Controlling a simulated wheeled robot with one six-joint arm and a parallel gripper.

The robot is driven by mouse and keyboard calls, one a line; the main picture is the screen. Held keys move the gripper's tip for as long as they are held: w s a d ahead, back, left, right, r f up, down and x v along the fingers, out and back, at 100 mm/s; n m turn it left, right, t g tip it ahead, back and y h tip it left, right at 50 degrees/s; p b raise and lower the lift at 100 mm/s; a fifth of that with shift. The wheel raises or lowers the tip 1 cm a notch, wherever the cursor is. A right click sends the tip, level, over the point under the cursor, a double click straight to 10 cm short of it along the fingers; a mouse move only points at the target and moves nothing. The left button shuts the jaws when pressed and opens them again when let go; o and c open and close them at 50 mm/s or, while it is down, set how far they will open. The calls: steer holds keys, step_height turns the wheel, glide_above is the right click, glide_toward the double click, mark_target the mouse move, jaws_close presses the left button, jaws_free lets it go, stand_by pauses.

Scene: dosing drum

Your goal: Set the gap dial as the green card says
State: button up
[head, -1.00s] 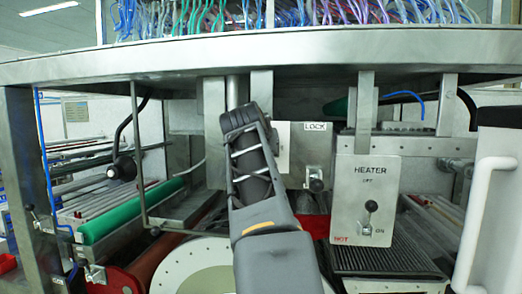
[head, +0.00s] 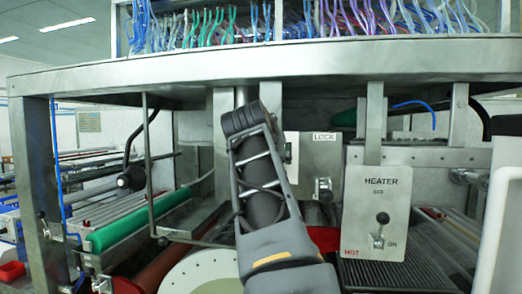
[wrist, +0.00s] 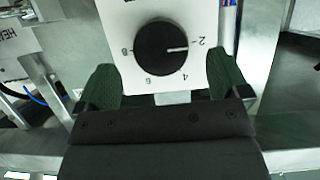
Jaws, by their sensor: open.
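In the wrist view, a black round dial (wrist: 164,48) with a white mark sits on a white plate (wrist: 115,19) numbered 2, 4, 6 and 8. The mark points right, close to the 2. My gripper (wrist: 163,82) is open, its two dark green fingers apart on either side of the plate's near end, short of the dial. I cannot tell whether they touch the plate. I see no green card in either view.
A HEATER panel (head: 376,205) with a lever and a red HOT mark stands right of my arm. A LOCK label (head: 324,137) and small latch (head: 324,190) lie between them. A steel beam (head: 300,70) crosses above, and a green roller (head: 135,220) lies left.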

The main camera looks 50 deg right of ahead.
steer(key=v, duration=1)
steer(key=shift+b, duration=0.45)
steer(key=shift+d, duration=0.1)
